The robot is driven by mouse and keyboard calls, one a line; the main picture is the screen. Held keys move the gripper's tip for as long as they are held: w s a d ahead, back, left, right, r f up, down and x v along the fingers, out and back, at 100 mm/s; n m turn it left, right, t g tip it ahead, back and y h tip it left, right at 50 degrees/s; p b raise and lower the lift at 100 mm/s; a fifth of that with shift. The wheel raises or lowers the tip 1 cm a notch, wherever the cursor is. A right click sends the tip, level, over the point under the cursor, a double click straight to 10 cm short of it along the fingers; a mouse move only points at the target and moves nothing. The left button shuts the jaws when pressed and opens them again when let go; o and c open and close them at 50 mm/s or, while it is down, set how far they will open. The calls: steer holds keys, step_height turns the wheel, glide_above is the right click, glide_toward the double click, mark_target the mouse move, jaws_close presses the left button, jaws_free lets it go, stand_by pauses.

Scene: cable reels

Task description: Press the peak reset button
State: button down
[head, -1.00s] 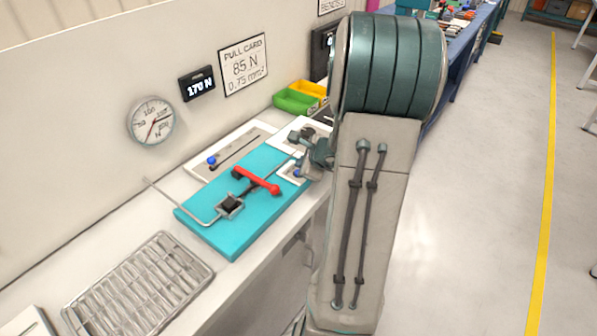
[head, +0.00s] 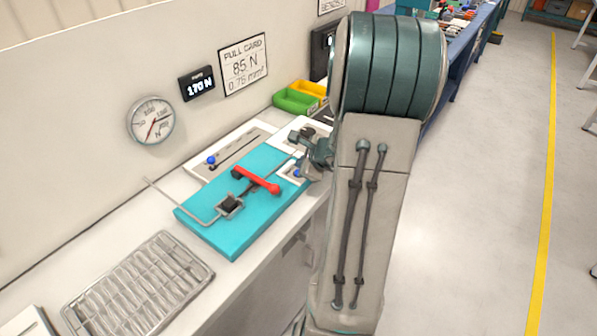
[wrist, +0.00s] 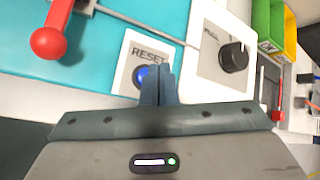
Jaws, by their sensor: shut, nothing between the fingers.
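The reset button is a blue round button (wrist: 150,78) on a white plate marked RESET (wrist: 133,58) in the wrist view. It also shows as a small blue dot in the head view (head: 297,173). My gripper (wrist: 160,70) is shut and empty, with its fingertips over the right part of the button. I cannot tell whether they touch it. In the head view my gripper (head: 306,168) is small and partly hidden by my arm. A digital display (head: 197,84) reads 170 N. A round dial gauge (head: 152,121) hangs on the wall to its left.
A teal board (head: 237,225) carries a red lever (head: 257,181) and a clamp. A black knob (wrist: 233,57) on a white plate sits right of the button. Green (head: 294,101) and yellow bins stand behind. A wire rack (head: 140,285) lies at the near left.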

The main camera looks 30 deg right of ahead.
steer(key=shift+f+b, duration=0.45)
steer(key=shift+b, duration=0.1)
steer(key=shift+f+b, duration=0.4)
steer(key=shift+b, duration=0.1)
stand_by(0.5)
steer(key=shift+r, duration=0.15)
stand_by(0.3)
steer(key=shift+r+p, duration=0.6)
steer(key=shift+r, duration=0.15)
step_height(320, 180, up, 5)
steer(key=p, duration=0.4)
stand_by(0.7)
